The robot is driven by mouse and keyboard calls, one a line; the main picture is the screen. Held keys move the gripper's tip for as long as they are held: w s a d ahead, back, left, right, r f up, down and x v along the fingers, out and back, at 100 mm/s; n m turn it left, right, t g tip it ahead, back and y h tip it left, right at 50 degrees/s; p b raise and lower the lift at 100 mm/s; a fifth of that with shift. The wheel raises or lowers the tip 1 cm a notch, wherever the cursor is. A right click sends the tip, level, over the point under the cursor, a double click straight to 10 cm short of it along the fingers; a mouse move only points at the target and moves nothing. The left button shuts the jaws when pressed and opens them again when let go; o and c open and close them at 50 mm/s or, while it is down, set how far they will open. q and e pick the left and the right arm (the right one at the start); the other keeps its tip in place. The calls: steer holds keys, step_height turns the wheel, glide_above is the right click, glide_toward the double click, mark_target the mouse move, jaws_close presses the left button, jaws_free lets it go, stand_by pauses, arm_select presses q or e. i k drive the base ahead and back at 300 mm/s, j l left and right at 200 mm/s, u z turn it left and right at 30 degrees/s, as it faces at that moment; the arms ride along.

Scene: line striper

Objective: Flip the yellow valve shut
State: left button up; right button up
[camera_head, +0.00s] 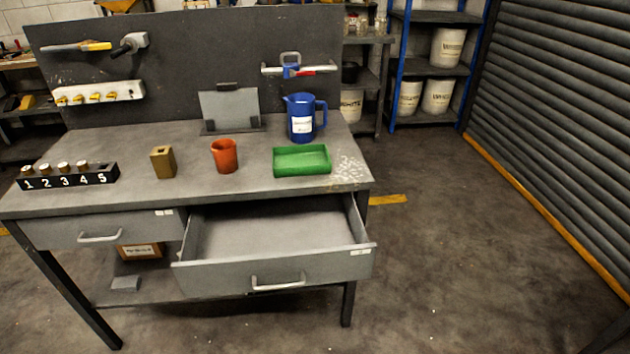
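A pale manifold block (128,90) is fixed on the left part of the dark back panel above the workbench. A row of several small yellow valve handles (94,98) sits along its front. They are too small to tell which is open or shut. Above them, a yellow-handled tool (95,46) lies on a holder, and a dark-handled fitting (130,44) is next to it. Neither of my grippers is in view, and nothing touches the valves.
The bench (200,188) holds a numbered black rack (68,179), brass block (163,162), orange cup (224,155), green tray (302,161) and blue jug (302,118). The right drawer (278,272) juts out open. The floor (470,250) on the right is clear.

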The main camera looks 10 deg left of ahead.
mark_target(92, 47)
steer(key=i+j+u, duration=0.2)
steer(key=j+u, duration=0.15)
steer(key=j, duration=0.2)
steer(key=i+j+u, duration=0.35)
steer(key=j, duration=0.15)
steer(key=i+j+u, duration=0.35)
steer(key=k+j, duration=0.05)
